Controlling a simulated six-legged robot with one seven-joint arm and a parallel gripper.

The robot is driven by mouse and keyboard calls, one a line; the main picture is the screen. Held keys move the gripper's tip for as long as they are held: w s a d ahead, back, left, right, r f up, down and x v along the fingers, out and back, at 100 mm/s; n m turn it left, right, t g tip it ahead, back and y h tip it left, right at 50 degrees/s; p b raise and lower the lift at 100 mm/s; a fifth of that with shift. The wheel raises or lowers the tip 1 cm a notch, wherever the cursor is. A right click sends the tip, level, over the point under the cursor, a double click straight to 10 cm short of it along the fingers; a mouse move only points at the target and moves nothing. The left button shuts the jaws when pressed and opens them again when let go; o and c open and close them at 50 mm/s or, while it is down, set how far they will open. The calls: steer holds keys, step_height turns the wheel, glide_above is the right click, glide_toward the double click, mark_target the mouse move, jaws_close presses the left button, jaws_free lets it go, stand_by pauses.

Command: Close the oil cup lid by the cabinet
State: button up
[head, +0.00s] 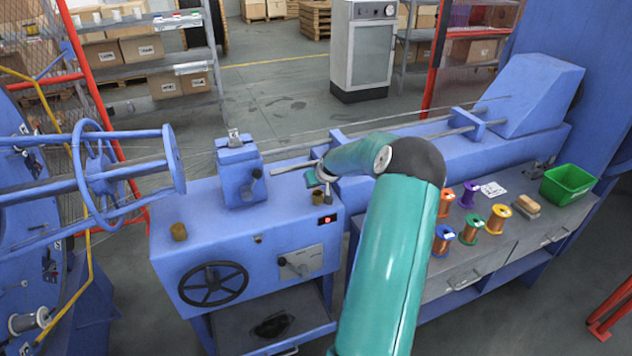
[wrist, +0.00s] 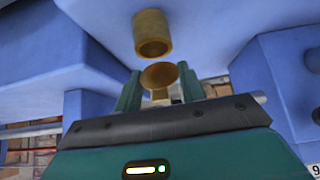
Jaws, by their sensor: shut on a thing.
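The oil cup (wrist: 153,36) is a small brass cylinder. In the wrist view its dark open end faces my gripper (wrist: 159,71). The round brass lid (wrist: 160,76) sits between my two green fingers, which are shut on it. The lid is off the cup's mouth, close to its rim; I cannot make out a hinge. In the head view my gripper (head: 318,178) is over the right part of the blue machine top, just above the oil cup (head: 318,198). The lid is too small to tell there.
A second brass cup (head: 179,232) stands at the left of the machine top. A blue clamp block (head: 239,172) rises between them. Right of my arm, a bench holds several wire spools (head: 469,228) and a green bin (head: 567,184). A grey cabinet (head: 362,50) stands behind on the floor.

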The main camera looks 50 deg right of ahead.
steer(key=t, duration=0.1)
steer(key=t+h, duration=0.1)
steer(key=s+t, duration=0.1)
steer(key=shift+a+f+h, duration=0.25)
steer(key=shift+f+h, duration=0.15)
steer(key=shift+s+a+f+t+h, duration=0.15)
steer(key=shift+t+h, duration=0.35)
steer(key=shift+t, duration=0.35)
steer(key=shift+s+f+t+h, duration=0.15)
steer(key=shift+t+h, duration=0.35)
steer(key=shift+t, duration=0.35)
steer(key=shift+w, duration=0.1)
steer(key=o, duration=1)
steer(key=v, duration=1.3)
steer(key=shift+s+a+f, duration=0.15)
steer(key=shift+s+a, duration=0.05)
steer(key=shift+s, duration=0.2)
